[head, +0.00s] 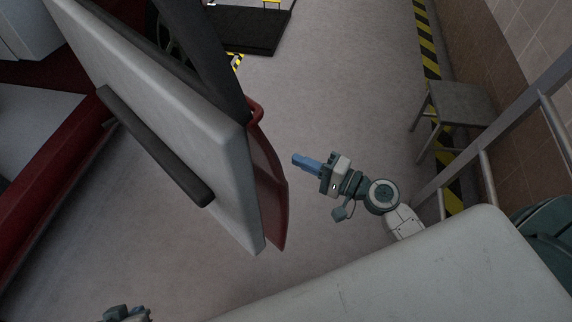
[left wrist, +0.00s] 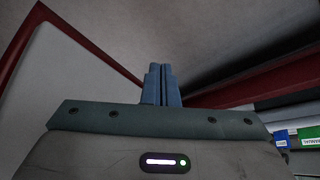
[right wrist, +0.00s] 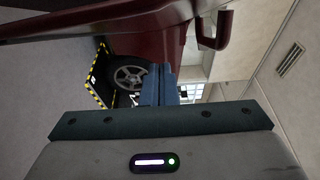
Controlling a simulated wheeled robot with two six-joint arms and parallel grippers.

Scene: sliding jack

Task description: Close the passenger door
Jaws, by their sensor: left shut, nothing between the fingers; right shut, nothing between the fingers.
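The passenger door (head: 190,110) stands open in the head view, with a grey inner panel, a dark handle bar (head: 155,145) and a red outer skin (head: 268,190). In the left wrist view a pale panel with a red edge (left wrist: 80,45), which looks like the door, fills the left. My right gripper (head: 300,160) is shut and empty, to the right of the door on its outer side and apart from it. Its fingers also show in the right wrist view (right wrist: 160,82). My left gripper is at the bottom edge of the head view, mostly cut off; its fingers (left wrist: 161,82) are shut and empty.
The red car body (head: 50,200) is at the left. A black platform (head: 245,25) with yellow-black edging lies beyond the door. A grey stool (head: 455,105) and a metal rail (head: 500,100) stand at the right near the tiled wall. Grey floor (head: 340,90) is clear between door and stool.

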